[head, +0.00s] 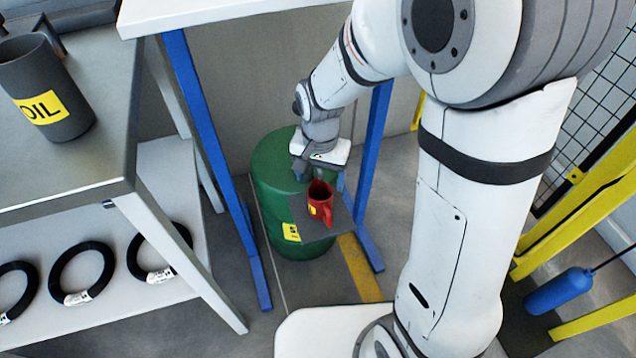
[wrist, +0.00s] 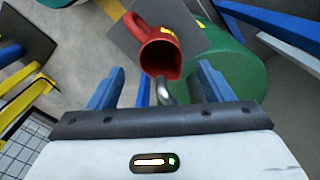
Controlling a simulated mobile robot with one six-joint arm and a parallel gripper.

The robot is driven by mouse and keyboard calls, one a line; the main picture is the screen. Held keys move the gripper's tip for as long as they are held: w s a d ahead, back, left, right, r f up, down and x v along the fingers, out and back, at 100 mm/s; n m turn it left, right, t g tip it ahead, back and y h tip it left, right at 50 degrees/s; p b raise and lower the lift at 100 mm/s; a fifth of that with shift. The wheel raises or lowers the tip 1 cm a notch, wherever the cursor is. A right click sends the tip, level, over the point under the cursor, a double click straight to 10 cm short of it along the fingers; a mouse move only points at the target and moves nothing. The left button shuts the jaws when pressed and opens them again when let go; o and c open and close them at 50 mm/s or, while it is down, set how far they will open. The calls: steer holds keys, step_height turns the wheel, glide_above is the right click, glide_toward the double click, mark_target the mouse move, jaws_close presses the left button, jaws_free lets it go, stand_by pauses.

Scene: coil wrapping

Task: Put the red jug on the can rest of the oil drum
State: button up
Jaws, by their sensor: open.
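The red jug (head: 320,201), with a yellow label, appears upright on the grey can rest (head: 312,232) at the front of the green oil drum (head: 268,185). In the wrist view the jug (wrist: 162,50) has its mouth toward the camera and its handle at the upper left. The can rest (wrist: 125,18) shows behind it, and the drum (wrist: 232,68) is to the right. My gripper (head: 322,178) is open and empty, just above and behind the jug. Its blue fingers (wrist: 158,84) are apart, and the jug lies beyond their tips, with no contact visible.
A table with blue legs (head: 190,110) stands over the drum, one leg on each side. A grey OIL can (head: 45,90) is on the left bench, with black rings (head: 82,272) on its lower shelf. Yellow fencing (head: 560,220) and a blue cylinder (head: 560,290) are at right.

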steer(key=s+d+r+n+t, duration=0.1)
steer(key=s+d+r+n, duration=0.3)
steer(key=s+d+r, duration=0.6)
steer(key=shift+s+d, duration=0.7)
steer(key=shift+d, duration=0.3)
steer(key=shift+r+p, duration=0.1)
steer(key=shift+p, duration=0.2)
